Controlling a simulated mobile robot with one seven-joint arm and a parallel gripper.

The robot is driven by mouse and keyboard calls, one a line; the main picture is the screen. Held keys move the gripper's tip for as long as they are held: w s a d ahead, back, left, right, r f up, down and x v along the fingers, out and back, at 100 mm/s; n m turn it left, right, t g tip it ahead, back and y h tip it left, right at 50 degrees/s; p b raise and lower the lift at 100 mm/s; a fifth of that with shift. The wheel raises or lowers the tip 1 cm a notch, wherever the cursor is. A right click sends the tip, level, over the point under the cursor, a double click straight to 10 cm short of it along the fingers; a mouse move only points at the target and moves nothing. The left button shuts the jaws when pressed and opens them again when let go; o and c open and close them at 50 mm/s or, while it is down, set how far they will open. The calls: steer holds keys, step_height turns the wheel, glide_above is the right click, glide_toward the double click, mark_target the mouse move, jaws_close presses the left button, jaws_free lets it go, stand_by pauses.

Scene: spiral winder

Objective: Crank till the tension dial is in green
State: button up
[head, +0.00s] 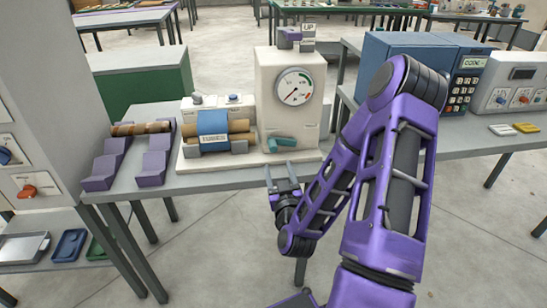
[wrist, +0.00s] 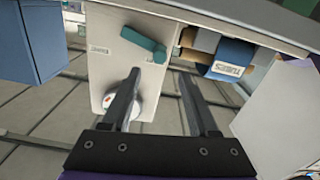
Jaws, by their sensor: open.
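The winder (head: 262,70) is a cream machine on the grey bench. Its round white tension dial (head: 294,87) has a dark needle that appears to point to the lower left. I see green and red marks on its rim, but the needle does not appear to be in the green. A teal crank (head: 282,143) sits low on the machine's front; it also shows in the wrist view (wrist: 143,42). My gripper (head: 281,174) is open and empty, in front of the bench edge and below the crank. In the wrist view its fingers (wrist: 159,76) are apart from the crank, and one partly covers the dial.
Left of the dial stands a blue-wrapped roll unit (head: 213,125). Purple cradles (head: 105,165) hold a brown rod (head: 141,128). A blue keypad box (head: 425,75) stands on the right table. The floor in front of the bench is clear.

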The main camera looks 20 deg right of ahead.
mark_target(274, 149)
steer(key=x, duration=0.9)
steer(key=shift+w+d, duration=0.1)
steer(key=shift+w, duration=0.3)
steer(key=shift+c, duration=0.3)
jaws_close()
stand_by(0.5)
